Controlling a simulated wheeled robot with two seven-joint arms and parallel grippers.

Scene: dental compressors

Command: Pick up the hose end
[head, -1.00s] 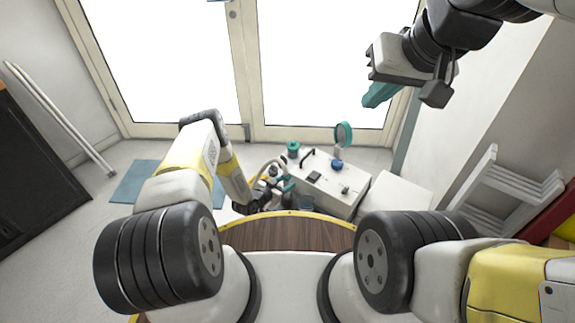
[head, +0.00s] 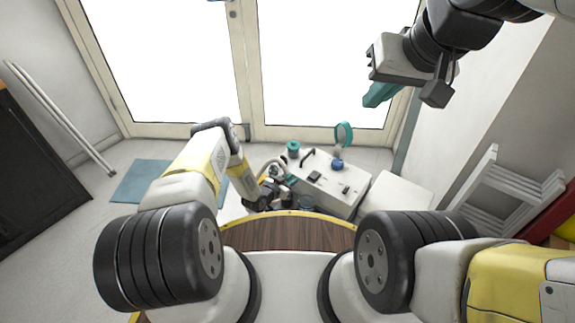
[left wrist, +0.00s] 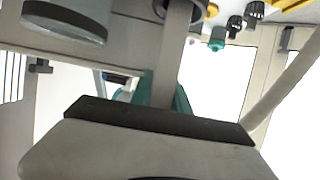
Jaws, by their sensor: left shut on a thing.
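A pale beige hose (left wrist: 176,50) runs up through the left wrist view, its lower part between the teal fingers of my left gripper (left wrist: 165,95). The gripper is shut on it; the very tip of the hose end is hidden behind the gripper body. In the head view, my left gripper (head: 289,181) is low beside the left side of the white compressor cabinet (head: 335,188), and a curved stretch of hose (head: 268,163) shows just above it. My right gripper (head: 381,95) is high at the upper right, away from the cabinet; its teal fingers overlap, so their opening is unclear.
A teal-rimmed round mirror or lens (head: 343,134) and a teal-capped jar (head: 293,149) stand on the cabinet. A white box (head: 400,195) is to its right. A teal mat (head: 143,180) lies on the floor at left. A white rack (head: 510,190) stands at right.

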